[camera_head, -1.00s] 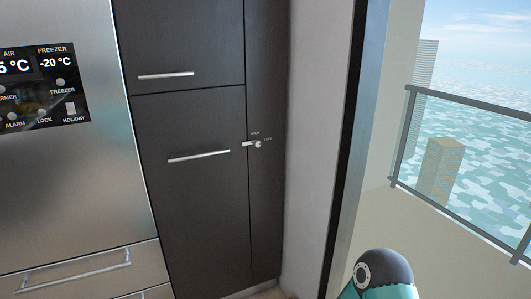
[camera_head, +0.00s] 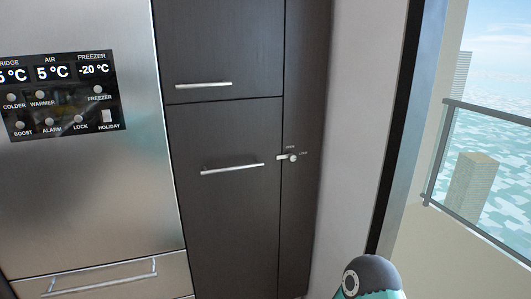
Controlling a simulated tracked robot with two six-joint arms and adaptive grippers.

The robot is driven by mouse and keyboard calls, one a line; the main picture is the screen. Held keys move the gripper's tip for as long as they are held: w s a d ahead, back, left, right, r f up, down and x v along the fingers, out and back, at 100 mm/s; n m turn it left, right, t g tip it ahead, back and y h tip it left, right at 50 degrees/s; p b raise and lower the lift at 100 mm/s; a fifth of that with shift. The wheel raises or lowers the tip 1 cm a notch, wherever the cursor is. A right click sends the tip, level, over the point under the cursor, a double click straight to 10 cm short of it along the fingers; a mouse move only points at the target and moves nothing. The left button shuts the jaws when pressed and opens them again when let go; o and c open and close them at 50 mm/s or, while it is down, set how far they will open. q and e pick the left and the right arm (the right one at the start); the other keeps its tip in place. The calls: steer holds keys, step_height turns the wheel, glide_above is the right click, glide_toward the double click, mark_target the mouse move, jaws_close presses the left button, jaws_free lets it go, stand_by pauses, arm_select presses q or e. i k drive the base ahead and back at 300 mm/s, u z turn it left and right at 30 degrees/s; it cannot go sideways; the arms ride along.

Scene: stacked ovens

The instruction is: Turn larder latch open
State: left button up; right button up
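The larder is a tall dark wood cabinet with an upper door (camera_head: 225,45) and a lower door (camera_head: 225,215), both closed. The larder latch (camera_head: 287,157) is a small silver piece with a round knob on the narrow panel right of the lower door. Its bar points left across the seam onto the door edge. Tiny labels sit above and right of it, too small to read surely. Neither gripper is in view. Only a teal and dark grey part of my arm shows at the bottom, well below and right of the latch.
A steel fridge (camera_head: 90,190) with a control panel (camera_head: 63,95) stands left of the larder. Long bar handles (camera_head: 232,168) stick out from the doors. A pale wall (camera_head: 350,140) and a dark frame (camera_head: 405,130) are at right, with a glass balcony railing (camera_head: 485,165) beyond.

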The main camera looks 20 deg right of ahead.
mark_target(291, 157)
steer(key=u, duration=0.1)
steer(key=i, duration=1.2)
steer(key=z, duration=0.35)
